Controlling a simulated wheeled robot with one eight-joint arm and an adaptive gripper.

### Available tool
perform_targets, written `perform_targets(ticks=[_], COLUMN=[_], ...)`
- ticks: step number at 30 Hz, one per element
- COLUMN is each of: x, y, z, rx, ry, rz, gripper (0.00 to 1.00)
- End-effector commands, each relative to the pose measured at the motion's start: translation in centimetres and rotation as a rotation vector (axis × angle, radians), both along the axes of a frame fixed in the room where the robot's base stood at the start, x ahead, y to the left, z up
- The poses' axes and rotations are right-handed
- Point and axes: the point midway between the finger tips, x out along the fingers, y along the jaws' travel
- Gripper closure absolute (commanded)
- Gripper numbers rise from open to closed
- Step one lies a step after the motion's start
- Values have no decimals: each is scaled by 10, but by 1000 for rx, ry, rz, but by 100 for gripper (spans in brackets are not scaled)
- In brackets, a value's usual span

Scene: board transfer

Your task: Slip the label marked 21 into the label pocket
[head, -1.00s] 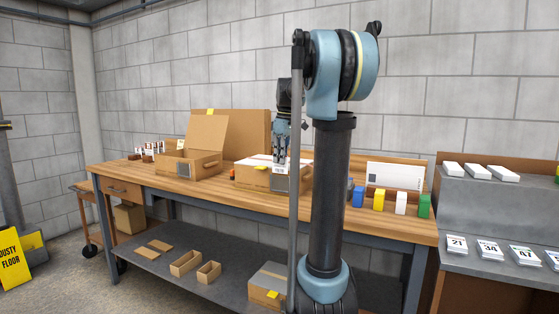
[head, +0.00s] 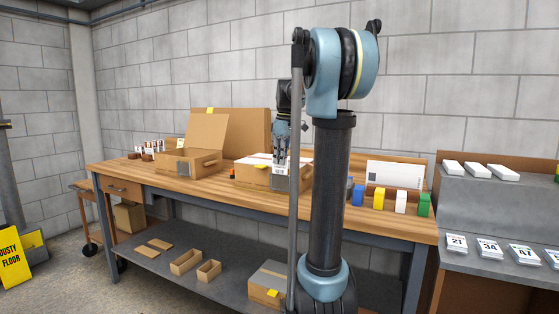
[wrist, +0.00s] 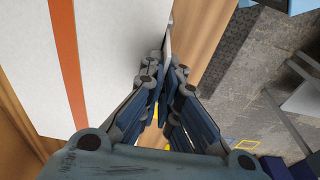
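My gripper (head: 281,158) hangs pointing down at the front of the closed cardboard box on the bench. Its fingers are nearly together on a small white label (head: 279,170), whose marking is too small to read. In the wrist view, a thin white edge (wrist: 168,40) of it shows beyond the fingertips of my gripper (wrist: 161,72). The label is by the box's front face, where a dark grey label pocket (head: 279,184) shows in part below it. I cannot tell whether the label is inside the pocket. A stack marked 21 (head: 456,243) lies on the right-hand shelf.
The closed box (head: 250,177) has a white top with an orange stripe. An open box (head: 207,163) with a grey front pocket stands to its left. Coloured blocks (head: 379,199) stand to the right. Stacks marked 34 (head: 489,248) and 47 (head: 524,254) lie beside the 21 stack.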

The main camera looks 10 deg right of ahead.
Motion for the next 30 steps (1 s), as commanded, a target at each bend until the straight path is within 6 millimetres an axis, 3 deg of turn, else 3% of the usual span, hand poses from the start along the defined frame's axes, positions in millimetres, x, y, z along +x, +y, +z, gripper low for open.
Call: perform_targets(ticks=[25,28,30], x=[0,0,0], y=[0,0,0], z=[-10,-10,-10], rx=[0,0,0], ry=[0,0,0], rz=[0,0,0], gripper=[100,77,72])
